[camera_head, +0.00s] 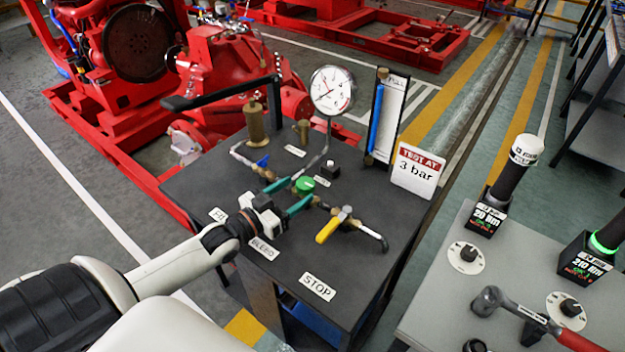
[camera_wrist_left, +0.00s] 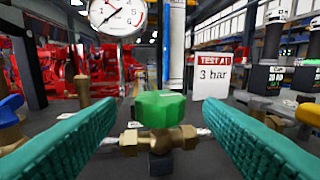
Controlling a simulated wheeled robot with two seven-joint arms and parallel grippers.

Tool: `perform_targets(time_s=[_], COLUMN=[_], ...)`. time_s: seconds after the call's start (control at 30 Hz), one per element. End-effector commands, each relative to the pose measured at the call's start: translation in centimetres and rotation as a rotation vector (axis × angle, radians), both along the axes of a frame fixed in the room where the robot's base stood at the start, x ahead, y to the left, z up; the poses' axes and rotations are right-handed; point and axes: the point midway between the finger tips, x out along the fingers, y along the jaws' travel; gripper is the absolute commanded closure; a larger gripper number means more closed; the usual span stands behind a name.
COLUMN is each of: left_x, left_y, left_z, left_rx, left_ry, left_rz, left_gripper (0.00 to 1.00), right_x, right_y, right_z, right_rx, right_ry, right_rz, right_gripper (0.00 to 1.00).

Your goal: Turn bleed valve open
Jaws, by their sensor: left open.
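The bleed valve (camera_head: 305,185) is a brass fitting with a green knob on the dark test bench. In the left wrist view its green knob (camera_wrist_left: 160,108) stands in the middle, ahead of and between my fingers. My left gripper (camera_head: 287,194) is open, with one teal finger on each side of the valve's line. The left gripper's fingers (camera_wrist_left: 160,140) appear at both lower sides of the wrist view, apart from the knob. A label reading BLEED (camera_head: 263,248) lies partly beside the gripper. My right gripper is not seen.
On the bench stand a pressure gauge (camera_head: 332,90), a blue-handled valve (camera_head: 262,161), a yellow-handled valve (camera_head: 333,225), a black pump lever (camera_head: 220,93) and a "TEST AT 3 bar" sign (camera_head: 418,170). A grey table (camera_head: 440,290) with torque tools is at right.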

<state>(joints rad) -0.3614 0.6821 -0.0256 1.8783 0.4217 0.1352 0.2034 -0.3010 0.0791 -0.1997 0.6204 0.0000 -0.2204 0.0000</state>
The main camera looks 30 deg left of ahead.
Motion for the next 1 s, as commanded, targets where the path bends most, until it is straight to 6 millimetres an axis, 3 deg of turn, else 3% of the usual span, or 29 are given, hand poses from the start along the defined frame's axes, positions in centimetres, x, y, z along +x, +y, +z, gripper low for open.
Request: perform_targets(time_s=[0.1, 0.33, 0.8, 1.0], left_x=[2.2, 5.1, 6.2, 6.1], left_y=[-0.5, -1.2, -1.5, -1.5], left_z=[0.1, 0.1, 0.0, 0.0], left_rx=[-0.001, 0.000, 0.001, 0.001], left_ry=[-0.004, -0.002, 0.001, 0.001], left_rz=[0.001, 0.001, 0.000, 0.000], left_gripper=[0.38, 0.38, 0.38, 0.69], right_x=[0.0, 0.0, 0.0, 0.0], right_y=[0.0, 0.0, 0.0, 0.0], right_z=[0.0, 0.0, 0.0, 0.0], right_rx=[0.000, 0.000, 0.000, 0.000], right_ry=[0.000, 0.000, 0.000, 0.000], right_rz=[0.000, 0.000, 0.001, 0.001], right_gripper=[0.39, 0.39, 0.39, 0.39])
